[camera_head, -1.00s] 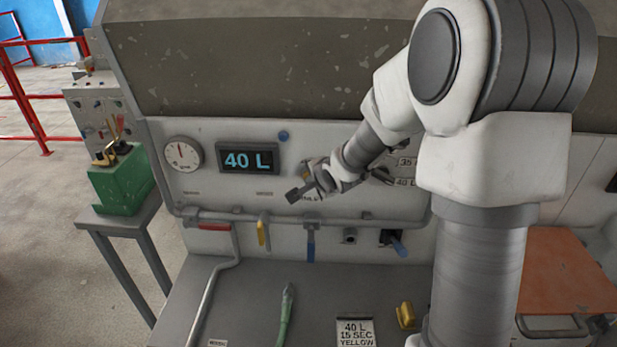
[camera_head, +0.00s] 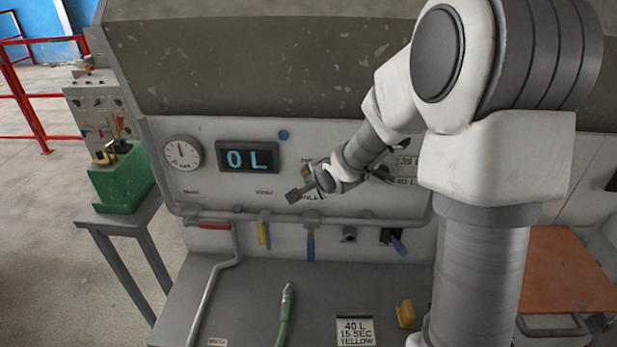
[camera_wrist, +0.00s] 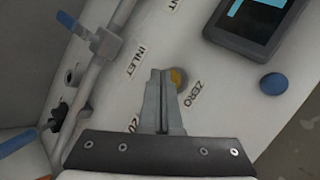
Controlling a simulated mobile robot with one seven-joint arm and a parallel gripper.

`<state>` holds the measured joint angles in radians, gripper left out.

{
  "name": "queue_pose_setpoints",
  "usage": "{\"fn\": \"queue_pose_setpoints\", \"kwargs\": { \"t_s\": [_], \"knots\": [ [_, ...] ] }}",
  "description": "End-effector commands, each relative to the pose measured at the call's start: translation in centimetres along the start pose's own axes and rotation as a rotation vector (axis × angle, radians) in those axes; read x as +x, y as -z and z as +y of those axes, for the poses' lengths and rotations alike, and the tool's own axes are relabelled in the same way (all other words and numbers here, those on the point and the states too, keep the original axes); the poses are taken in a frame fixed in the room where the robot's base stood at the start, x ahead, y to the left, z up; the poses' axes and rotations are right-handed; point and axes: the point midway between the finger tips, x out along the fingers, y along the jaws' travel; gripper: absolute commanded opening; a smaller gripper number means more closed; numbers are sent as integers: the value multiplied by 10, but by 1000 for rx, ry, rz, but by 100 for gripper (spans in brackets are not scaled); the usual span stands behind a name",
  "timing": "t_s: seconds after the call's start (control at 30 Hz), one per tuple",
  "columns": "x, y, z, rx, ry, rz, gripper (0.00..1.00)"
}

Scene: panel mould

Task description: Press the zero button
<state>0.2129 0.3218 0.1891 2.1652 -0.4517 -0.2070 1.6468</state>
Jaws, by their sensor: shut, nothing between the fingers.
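The zero button (camera_wrist: 178,77) is a small yellow-orange round button in the wrist view, beside the ZERO label (camera_wrist: 195,94). My gripper (camera_wrist: 163,73) is shut with nothing between its fingers. Its tips overlap the button's left edge in the wrist view and hide part of it; I cannot tell whether they touch it. In the head view my gripper (camera_head: 291,197) is close to the white panel, below and right of the digital display (camera_head: 248,157). The display reads 0 L in blue digits. It also shows partly in the wrist view (camera_wrist: 248,28).
A round gauge (camera_head: 183,153) is left of the display, and a blue knob (camera_head: 284,135) is at its upper right. A pipe with red, yellow and blue valve handles (camera_head: 263,233) runs below. A sign reading 40 L, 15 SEC, YELLOW (camera_head: 355,331) stands on the grey bench.

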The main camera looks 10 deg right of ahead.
Motion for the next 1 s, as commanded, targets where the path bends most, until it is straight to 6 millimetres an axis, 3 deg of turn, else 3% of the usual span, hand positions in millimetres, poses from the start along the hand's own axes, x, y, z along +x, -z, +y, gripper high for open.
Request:
{"fn": "queue_pose_setpoints", "kwargs": {
  "t_s": [0.47, 1.0],
  "knots": [
    [-6, -5, 5, -1, 0, -1, 0],
    [-38, -29, 28, -1, 0, -1, 0]
  ]
}}
